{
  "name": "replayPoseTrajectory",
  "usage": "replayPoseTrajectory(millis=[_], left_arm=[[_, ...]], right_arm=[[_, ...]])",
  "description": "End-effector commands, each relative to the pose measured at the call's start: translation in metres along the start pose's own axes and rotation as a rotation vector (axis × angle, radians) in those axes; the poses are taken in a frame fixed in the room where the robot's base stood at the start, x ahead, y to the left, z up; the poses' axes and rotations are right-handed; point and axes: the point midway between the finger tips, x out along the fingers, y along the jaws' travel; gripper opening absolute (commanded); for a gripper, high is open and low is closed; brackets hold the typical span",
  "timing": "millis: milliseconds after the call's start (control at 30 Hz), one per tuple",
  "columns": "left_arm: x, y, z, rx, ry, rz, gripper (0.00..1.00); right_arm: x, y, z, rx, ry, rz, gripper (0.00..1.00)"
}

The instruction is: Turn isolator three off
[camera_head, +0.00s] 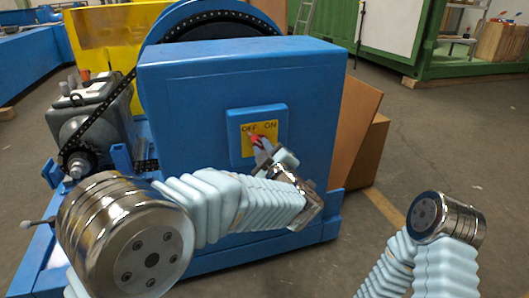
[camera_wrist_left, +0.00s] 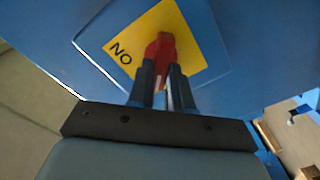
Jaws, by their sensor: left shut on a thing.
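The isolator has a yellow plate (camera_head: 270,127) marked OFF and ON, on a blue panel on the side of the blue housing. Its red handle (camera_head: 256,139) points up and to the left, toward OFF, in the head view. My left gripper (camera_head: 260,147) is at the plate, shut on the red handle. In the left wrist view the red handle (camera_wrist_left: 160,48) sits between the dark fingers of my left gripper (camera_wrist_left: 163,72), and the letters ON show on the yellow plate (camera_wrist_left: 130,45). OFF is hidden there. No number shows. My right arm is at the lower right; its gripper is out of view.
The blue housing (camera_head: 190,80) stands in front of a large wheel with a black chain (camera_head: 110,95). A grey motor unit (camera_head: 95,110) stands to its left. Brown boxes (camera_head: 365,150) stand behind at right. The floor (camera_head: 450,150) at the right is clear.

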Motion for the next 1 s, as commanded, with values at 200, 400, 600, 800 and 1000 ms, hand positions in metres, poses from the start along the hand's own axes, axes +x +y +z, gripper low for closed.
replayPoseTrajectory(millis=[200,400,600,800,1000], left_arm=[[-0.001,-0.001,0.002,-0.004,-0.004,-0.002,0.0],[-0.001,-0.001,0.002,-0.003,-0.004,-0.002,0.28],[-0.001,-0.001,0.001,-0.003,-0.002,-0.001,0.45],[-0.002,0.0,0.001,-0.003,-0.001,-0.001,0.45],[-0.027,0.001,0.0,-0.003,-0.004,0.001,0.45]], right_arm=[[0.0,0.0,0.0,0.0,0.0,0.0,0.43],[0.0,0.0,0.0,0.0,0.0,0.0,0.43],[0.0,0.0,0.0,0.0,0.0,0.0,0.43],[0.0,0.0,0.0,0.0,0.0,0.0,0.43],[-0.002,-0.001,0.0,0.0,-0.001,0.0,0.43]])
